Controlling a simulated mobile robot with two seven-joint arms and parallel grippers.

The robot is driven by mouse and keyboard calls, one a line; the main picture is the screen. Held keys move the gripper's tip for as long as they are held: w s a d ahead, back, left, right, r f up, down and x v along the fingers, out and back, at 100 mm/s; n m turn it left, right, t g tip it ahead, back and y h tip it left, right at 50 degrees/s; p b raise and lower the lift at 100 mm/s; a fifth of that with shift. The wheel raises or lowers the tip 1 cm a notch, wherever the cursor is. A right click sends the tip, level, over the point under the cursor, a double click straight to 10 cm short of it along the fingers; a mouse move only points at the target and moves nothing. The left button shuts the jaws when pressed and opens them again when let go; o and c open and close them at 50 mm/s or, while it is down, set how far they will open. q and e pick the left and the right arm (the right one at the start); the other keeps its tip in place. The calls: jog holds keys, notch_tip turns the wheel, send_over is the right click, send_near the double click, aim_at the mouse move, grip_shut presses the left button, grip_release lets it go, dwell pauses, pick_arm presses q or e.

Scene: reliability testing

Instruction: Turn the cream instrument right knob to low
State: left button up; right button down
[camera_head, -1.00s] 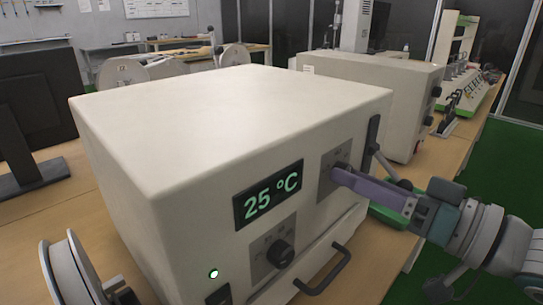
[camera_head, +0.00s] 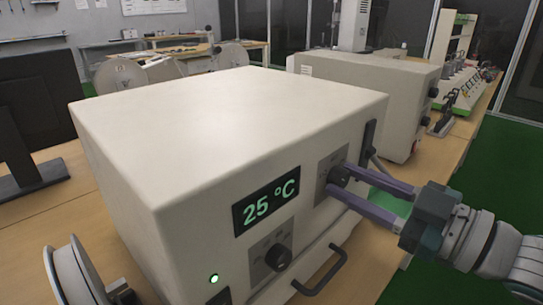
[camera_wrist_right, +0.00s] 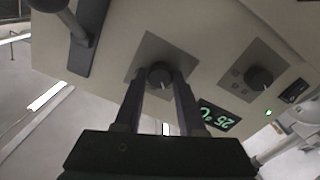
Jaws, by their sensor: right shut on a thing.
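The cream instrument (camera_head: 230,110) stands on the bench, its front face turned to the lower right in the head view. Its right knob (camera_head: 338,176) is black on a grey plate, beside the display (camera_head: 266,199) reading 25 °C. My right gripper (camera_head: 345,188) has its two purple fingers at the right knob, one on each side. In the right wrist view the fingers close around the right knob (camera_wrist_right: 160,74), whose white pointer mark shows between them. The left knob (camera_head: 278,257) sits lower on the front and also shows in the wrist view (camera_wrist_right: 259,78). My left gripper is not in view.
A black handle (camera_head: 322,272) juts from the lower front, below my right fingers. A dark vertical handle (camera_head: 369,141) is at the front's right edge. A second cream box (camera_head: 375,90) stands behind. A grey reel (camera_head: 75,275) is at lower left.

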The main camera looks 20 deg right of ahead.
jog(key=shift+r+n, duration=0.1)
jog(key=shift+n, duration=1)
jog(key=c, duration=0.5)
grip_release()
jog(key=v, duration=1)
